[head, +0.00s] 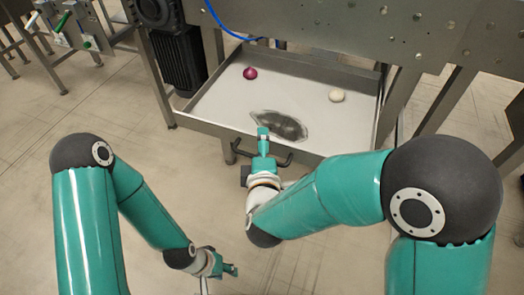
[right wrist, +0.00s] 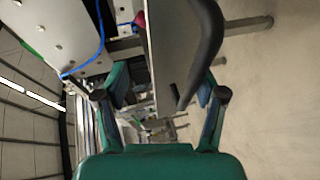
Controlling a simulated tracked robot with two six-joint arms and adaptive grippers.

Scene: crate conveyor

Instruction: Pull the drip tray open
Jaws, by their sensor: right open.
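The drip tray (head: 218,98) is a shallow grey metal tray under the conveyor frame, and its inside shows from above. A black bar handle (head: 284,161) is on its front wall. My right gripper (head: 263,136) is over the middle of this handle. In the right wrist view the handle (right wrist: 204,45) passes between the spread fingers of my right gripper (right wrist: 163,92), which are not closed on it. My left gripper (head: 230,269) hangs low over the floor, away from the tray; its jaw opening is too small to make out.
A purple onion (head: 250,73) and a pale round item (head: 336,95) lie in the tray, with a dark wet-looking patch (head: 282,125) near its front. A black motor (head: 180,62) and frame legs stand beside it. The floor (head: 55,115) in front is clear.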

